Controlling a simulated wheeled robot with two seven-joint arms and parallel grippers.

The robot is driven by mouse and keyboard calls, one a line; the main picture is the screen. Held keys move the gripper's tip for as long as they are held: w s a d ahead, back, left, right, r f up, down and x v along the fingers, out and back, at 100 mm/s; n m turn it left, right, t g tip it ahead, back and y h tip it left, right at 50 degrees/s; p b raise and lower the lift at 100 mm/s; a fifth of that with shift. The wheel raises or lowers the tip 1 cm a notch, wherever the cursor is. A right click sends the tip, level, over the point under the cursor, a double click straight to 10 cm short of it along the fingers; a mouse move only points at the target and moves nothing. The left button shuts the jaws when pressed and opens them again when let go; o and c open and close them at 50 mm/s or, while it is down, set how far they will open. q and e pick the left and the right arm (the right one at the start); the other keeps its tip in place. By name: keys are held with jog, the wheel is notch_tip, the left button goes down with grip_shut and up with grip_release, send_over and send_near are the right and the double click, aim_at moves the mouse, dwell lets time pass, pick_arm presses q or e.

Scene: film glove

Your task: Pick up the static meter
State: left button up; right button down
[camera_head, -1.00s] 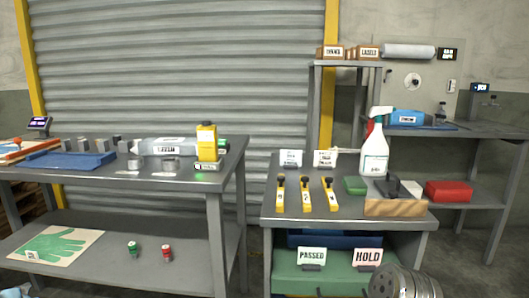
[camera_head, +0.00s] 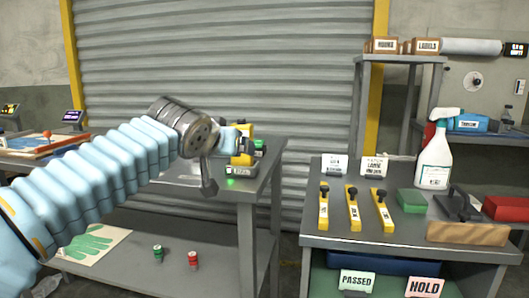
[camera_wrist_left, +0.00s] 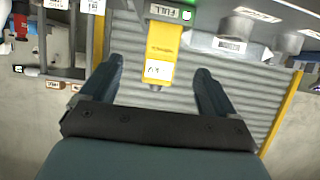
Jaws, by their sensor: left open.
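A yellow handheld device, which looks like the static meter (camera_head: 246,146), stands upright on a small dock (camera_head: 240,170) with a green light, near the right end of the left table. My left gripper (camera_head: 229,143) is right at it, and my arm hides part of the device. In the left wrist view the yellow meter (camera_wrist_left: 160,52) lies between the two spread fingers of my left gripper (camera_wrist_left: 159,68), with a gap on each side. The dock (camera_wrist_left: 167,11) reads FULL there. My right gripper is not in view.
The right bench (camera_head: 320,228) holds several yellow-handled tools, a spray bottle (camera_head: 434,160), a green block (camera_head: 411,201) and a wooden block (camera_head: 465,233). A gap separates the two tables.

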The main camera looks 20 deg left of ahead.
pick_arm(q)
jog(key=x, duration=0.2)
jog(key=r+x, duration=0.1)
jog(key=x, duration=0.2)
jog(key=p+x, duration=0.1)
jog(key=x, duration=0.1)
jog(key=shift+w+a, duration=0.1)
jog(key=shift+w, duration=0.5)
jog(key=x, duration=0.2)
jog(key=p+x, duration=0.1)
jog(key=x, duration=0.3)
jog(key=shift+w+a+r, duration=0.1)
jog(key=shift+a+r, duration=0.05)
jog(key=shift+a, duration=0.15)
jog(key=c, duration=1.2)
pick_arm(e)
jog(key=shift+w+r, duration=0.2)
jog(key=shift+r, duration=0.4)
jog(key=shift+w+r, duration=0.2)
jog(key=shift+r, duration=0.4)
